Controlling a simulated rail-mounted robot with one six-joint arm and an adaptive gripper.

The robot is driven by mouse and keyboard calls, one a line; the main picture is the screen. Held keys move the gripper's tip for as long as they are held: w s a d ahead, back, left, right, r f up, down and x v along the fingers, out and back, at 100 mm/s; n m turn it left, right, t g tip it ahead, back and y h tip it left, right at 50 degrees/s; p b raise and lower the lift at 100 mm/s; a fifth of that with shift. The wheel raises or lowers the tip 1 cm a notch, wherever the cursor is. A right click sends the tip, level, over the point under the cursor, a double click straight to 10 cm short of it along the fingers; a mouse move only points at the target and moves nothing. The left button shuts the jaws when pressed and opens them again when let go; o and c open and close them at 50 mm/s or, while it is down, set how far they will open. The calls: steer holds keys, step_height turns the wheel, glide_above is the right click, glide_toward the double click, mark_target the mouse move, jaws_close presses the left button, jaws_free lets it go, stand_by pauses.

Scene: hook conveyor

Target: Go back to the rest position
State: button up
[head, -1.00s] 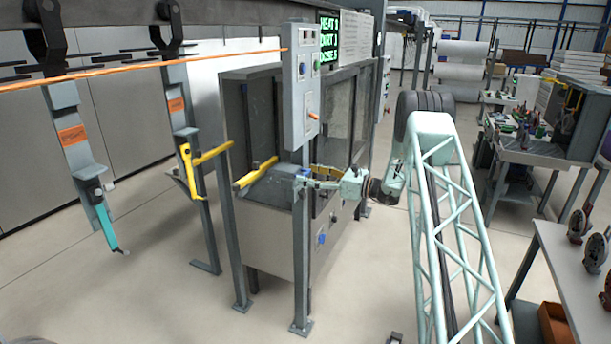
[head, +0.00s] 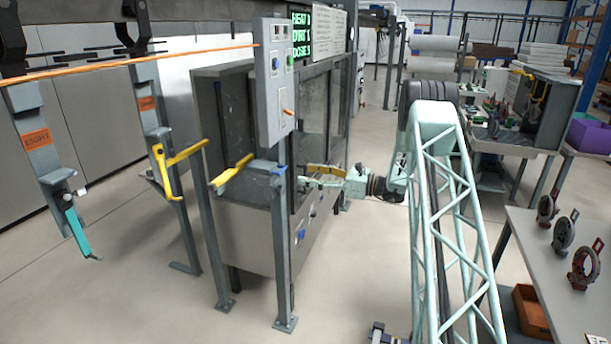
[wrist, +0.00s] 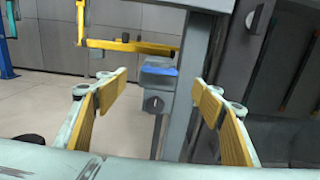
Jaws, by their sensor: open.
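My gripper (head: 325,176) is near the middle of the head view, beside the grey post of the booth frame and in front of the booth's glass side. My arm reaches leftward to it from the lattice column. In the wrist view my gripper (wrist: 165,105) is open, its yellow-padded fingers wide apart with nothing held between them. Beyond the fingers stands the grey post (wrist: 198,75) with a blue-topped bracket (wrist: 160,70). No contact with it is clear.
The grey booth (head: 255,225) and its control box (head: 273,80) stand close by. Yellow arms (head: 232,172) stick out left of the post. Hanging carriers (head: 38,145) line the left. A table (head: 535,240) with round parts stands right. Floor between is open.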

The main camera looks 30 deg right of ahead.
stand_by(0.6)
steer(key=s+a+r+n+g+y+b, duration=0.1)
steer(key=s+a+r+n+g, duration=0.25)
steer(key=a+r, duration=0.45)
steer(key=s+a+r+n+g+b, duration=0.1)
steer(key=s+a+r+n+g, duration=0.3)
steer(key=a, duration=0.9)
steer(key=s+a+r+n+g+h+b, duration=0.1)
steer(key=s+a+r+n+g, duration=0.15)
steer(key=s+a, duration=0.55)
steer(key=s+a+r+n+g+h, duration=0.15)
steer(key=s+a+r+n, duration=0.35)
steer(key=s, duration=0.5)
steer(key=s+a+n+g+h+b, duration=0.1)
steer(key=s+a+n+h, duration=0.2)
steer(key=s, duration=0.9)
steer(key=s+a+n+h+b, duration=0.1)
steer(key=s+a+n+h, duration=0.2)
steer(key=s, duration=0.8)
steer(key=s+d+f+n+t+h+b, duration=0.1)
steer(key=s+d+n+h, duration=0.1)
steer(key=s, duration=0.7)
steer(key=s+d+f+n+t+h+b, duration=0.1)
steer(key=s+n, duration=0.4)
steer(key=s, duration=0.5)
steer(key=shift+s+d+f+t+h, duration=0.35)
steer(key=shift+d+f+h, duration=0.2)
steer(key=shift+d, duration=0.35)
